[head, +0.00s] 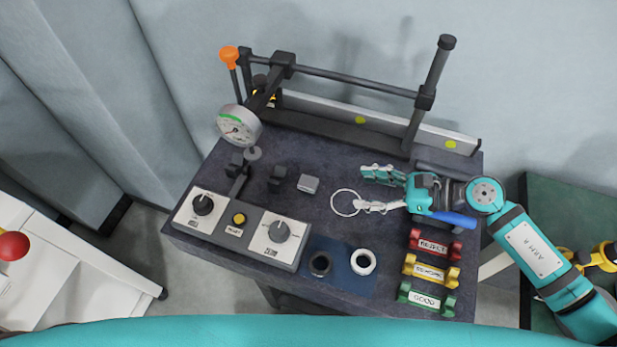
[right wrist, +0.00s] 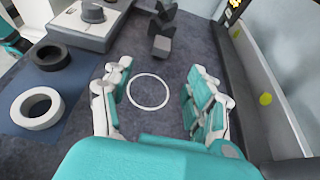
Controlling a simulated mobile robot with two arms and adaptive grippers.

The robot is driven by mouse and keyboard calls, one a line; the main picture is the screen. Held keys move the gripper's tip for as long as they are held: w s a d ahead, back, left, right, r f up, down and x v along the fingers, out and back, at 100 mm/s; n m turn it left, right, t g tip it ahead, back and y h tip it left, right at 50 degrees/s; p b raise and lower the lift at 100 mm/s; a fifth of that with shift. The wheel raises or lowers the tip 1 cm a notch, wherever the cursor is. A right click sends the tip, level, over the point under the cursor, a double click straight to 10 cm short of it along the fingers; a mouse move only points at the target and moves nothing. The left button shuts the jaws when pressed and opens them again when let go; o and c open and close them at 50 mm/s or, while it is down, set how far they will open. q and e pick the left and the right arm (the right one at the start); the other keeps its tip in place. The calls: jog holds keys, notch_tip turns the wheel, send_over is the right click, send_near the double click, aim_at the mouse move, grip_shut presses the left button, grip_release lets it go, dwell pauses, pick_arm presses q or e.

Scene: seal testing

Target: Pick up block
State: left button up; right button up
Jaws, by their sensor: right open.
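A small grey block (head: 308,184) sits on the dark tabletop, just right of a black fixture (head: 277,178). In the right wrist view the block (right wrist: 160,46) stands beyond the fingertips, near the top middle. My right gripper (head: 364,188) reaches in from the right with its fingers pointing left toward the block. It is open and empty, with a clear gap to the block. In the right wrist view, a thin white circle (right wrist: 149,91) on the tabletop shows between the spread fingers (right wrist: 158,88). My left gripper is not in view.
A control box with knobs (head: 268,246) stands at the front left, a gauge (head: 239,126) behind it. A black ring (head: 320,263) and white ring (head: 363,262) lie on a blue mat (head: 343,285). Red, yellow and green labelled holders (head: 432,270) stand at right. A rail frame (head: 340,82) spans the back.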

jog(key=p, duration=0.2)
send_near(310, 182)
jog(key=x, duration=0.3)
jog(key=shift+f, duration=0.2)
jog(key=shift+a+f, duration=0.2)
jog(key=shift+a, duration=0.1)
jog(key=shift+a+f, duration=0.1)
jog(key=shift+a, duration=0.1)
jog(key=shift+w+a+p, duration=0.15)
jog(key=shift+a+p, duration=0.1)
jog(key=shift+p, duration=0.1)
jog(key=x, duration=0.1)
jog(key=p+x, duration=0.1)
jog(key=x, duration=0.1)
jog(key=shift+w+a+p, duration=0.25)
jog(key=shift+a+p, duration=0.1)
jog(key=shift+p, duration=0.05)
jog(key=shift+w+a+f, duration=0.15)
jog(key=shift+a, duration=0.3)
jog(key=shift+d, duration=0.1)
jog(key=shift+c, duration=0.9)
grip_shut()
